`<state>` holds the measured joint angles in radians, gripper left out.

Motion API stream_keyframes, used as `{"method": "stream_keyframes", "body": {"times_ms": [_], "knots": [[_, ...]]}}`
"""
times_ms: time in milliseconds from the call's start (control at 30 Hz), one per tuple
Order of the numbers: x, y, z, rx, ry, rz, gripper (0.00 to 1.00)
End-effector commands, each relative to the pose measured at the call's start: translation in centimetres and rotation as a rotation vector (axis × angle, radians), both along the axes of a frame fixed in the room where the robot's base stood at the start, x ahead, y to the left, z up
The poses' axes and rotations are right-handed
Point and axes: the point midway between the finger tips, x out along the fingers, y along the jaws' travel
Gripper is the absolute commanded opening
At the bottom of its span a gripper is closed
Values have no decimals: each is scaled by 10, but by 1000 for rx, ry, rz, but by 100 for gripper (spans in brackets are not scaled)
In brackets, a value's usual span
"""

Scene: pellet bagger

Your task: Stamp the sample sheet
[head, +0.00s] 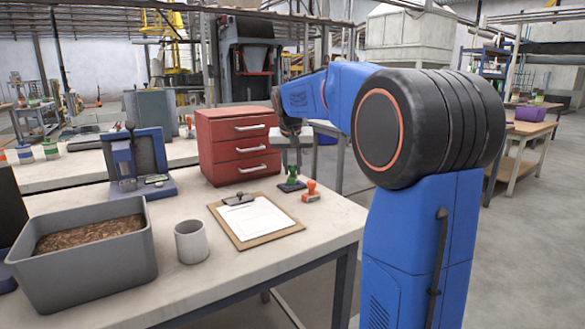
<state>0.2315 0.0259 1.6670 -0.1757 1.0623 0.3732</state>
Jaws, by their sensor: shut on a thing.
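The sample sheet (258,218) is a white page on a brown clipboard (284,232) with a dark clip at its far edge. It lies on the light table. My gripper (291,170) points down beyond the clipboard's far right corner and is shut on a green stamp (291,181). The stamp is upright over a dark base or pad; I cannot tell whether it touches the table. An orange stamp (311,190) stands just right of it, apart from the gripper. The gripper's fingertips are small and partly hidden in this view.
A red drawer cabinet (236,146) stands close behind and left of the gripper. A grey cup (191,242), a grey bin (95,272) of brown pellets and a blue device (137,165) are on the left. Bare tabletop (325,232) lies right of the clipboard.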

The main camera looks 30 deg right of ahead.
Motion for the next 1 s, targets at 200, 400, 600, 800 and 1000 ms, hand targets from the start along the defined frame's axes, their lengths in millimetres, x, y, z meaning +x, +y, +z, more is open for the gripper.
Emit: {"method": "stream_keyframes", "body": {"times_ms": [200,400,600,800,1000], "knots": [[0,0,-2,0,0,0,9],[0,0,-4,0,0,0,9],[0,0,-6,1,1,0,9],[0,0,-8,1,1,0,9],[0,0,-10,0,0,0,9]]}}
